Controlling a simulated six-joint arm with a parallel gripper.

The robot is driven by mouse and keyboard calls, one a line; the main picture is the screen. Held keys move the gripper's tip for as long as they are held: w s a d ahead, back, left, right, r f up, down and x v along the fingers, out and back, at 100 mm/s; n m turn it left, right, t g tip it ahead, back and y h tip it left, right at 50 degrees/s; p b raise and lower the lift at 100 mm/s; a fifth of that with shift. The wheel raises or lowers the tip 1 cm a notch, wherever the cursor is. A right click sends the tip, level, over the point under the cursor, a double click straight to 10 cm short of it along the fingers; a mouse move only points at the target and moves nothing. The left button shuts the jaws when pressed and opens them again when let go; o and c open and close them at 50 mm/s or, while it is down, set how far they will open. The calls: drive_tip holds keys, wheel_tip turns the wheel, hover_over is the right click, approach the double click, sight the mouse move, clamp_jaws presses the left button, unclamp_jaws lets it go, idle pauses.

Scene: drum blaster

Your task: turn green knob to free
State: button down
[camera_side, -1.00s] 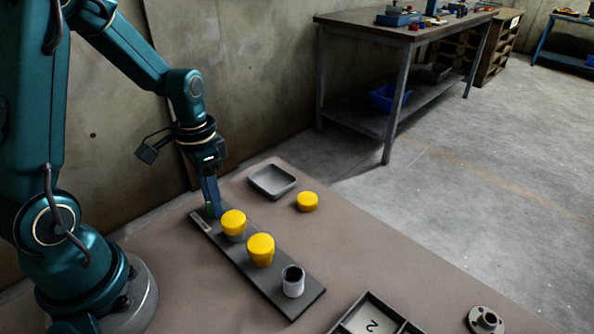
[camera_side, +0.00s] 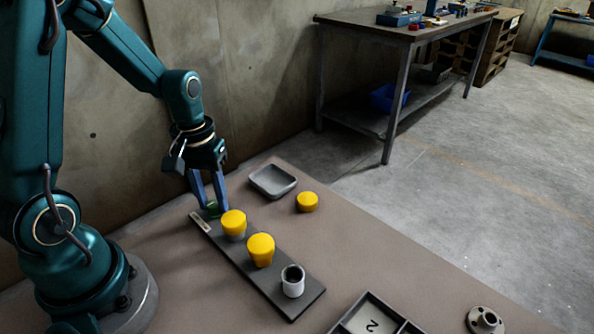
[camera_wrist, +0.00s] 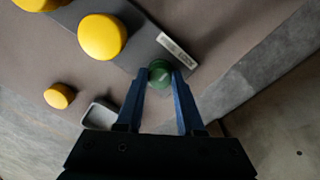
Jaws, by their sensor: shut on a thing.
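The green knob (camera_wrist: 160,72) sits at the end of the dark panel (camera_side: 282,297), beside a pale label plate (camera_side: 200,222). My gripper (camera_side: 209,208) points down at that end of the panel, its two blue fingers on either side of the knob. In the wrist view my gripper (camera_wrist: 160,80) is shut on the knob, one fingertip against each side. In the side view the knob (camera_side: 213,209) is mostly hidden by the fingers.
Two yellow caps (camera_side: 233,222) (camera_side: 261,248) and a white cup with a dark inside (camera_side: 293,281) stand along the panel. A grey tray (camera_side: 272,181) and a loose yellow cap (camera_side: 307,202) lie behind. A divided box (camera_side: 352,318) and a flanged part (camera_side: 484,320) are at the front right.

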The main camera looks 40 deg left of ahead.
sight(213, 204)
drive_tip(key=n, duration=0.4)
drive_tip(key=shift+n, duration=2.6)
drive_tip(key=c, duration=0.5)
unclamp_jaws()
drive_tip(key=shift+r, duration=2.55)
